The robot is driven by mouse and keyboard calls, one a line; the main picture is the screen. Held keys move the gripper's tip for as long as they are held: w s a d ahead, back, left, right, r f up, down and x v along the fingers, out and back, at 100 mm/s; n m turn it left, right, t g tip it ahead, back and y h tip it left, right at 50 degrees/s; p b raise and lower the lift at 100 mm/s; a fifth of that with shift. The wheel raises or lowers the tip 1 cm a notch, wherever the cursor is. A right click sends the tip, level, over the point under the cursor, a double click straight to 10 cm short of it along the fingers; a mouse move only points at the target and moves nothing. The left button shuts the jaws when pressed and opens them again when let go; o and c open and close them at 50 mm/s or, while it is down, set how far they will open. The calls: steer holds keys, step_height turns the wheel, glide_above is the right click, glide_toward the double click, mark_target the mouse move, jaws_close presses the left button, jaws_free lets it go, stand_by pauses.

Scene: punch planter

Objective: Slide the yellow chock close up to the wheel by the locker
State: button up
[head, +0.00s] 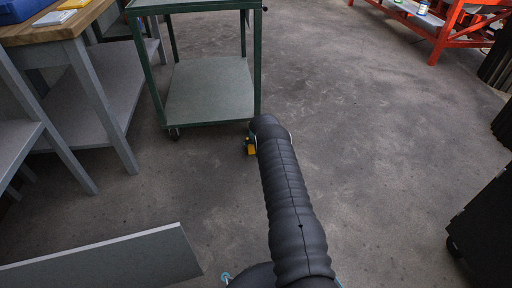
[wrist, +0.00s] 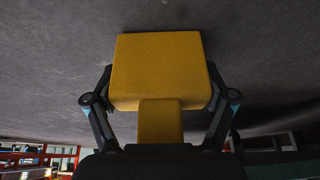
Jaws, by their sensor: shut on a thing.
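The yellow chock (head: 251,150) shows as a small patch on the concrete floor near the end of my arm, mostly hidden in the head view. In the wrist view the chock (wrist: 160,68) fills the middle, a broad block with a narrow tab toward me. My gripper (wrist: 160,98) is shut on it, one finger on each side. A green trolley (head: 208,92) stands just beyond. Its near left wheel (head: 174,133) is clear to see; its near right corner is close to the chock, with that wheel partly hidden by my arm. I cannot tell which thing is the locker.
A wooden-topped workbench (head: 62,30) and grey shelving stand at the left. A grey panel (head: 110,262) is at the front left. A dark wheeled cabinet (head: 485,225) is at the right, and an orange rack (head: 448,30) at the back right. The floor between is clear.

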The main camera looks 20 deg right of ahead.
steer(key=shift+w+d, duration=0.15)
steer(key=shift+w, duration=0.35)
steer(key=shift+w+d, duration=0.15)
steer(key=shift+w, duration=0.35)
steer(key=shift+w+d, duration=0.15)
steer(key=shift+w, duration=0.3)
steer(key=o, duration=1.3)
steer(key=shift+r, duration=0.1)
steer(key=shift+c, duration=0.2)
steer(key=shift+s, duration=0.1)
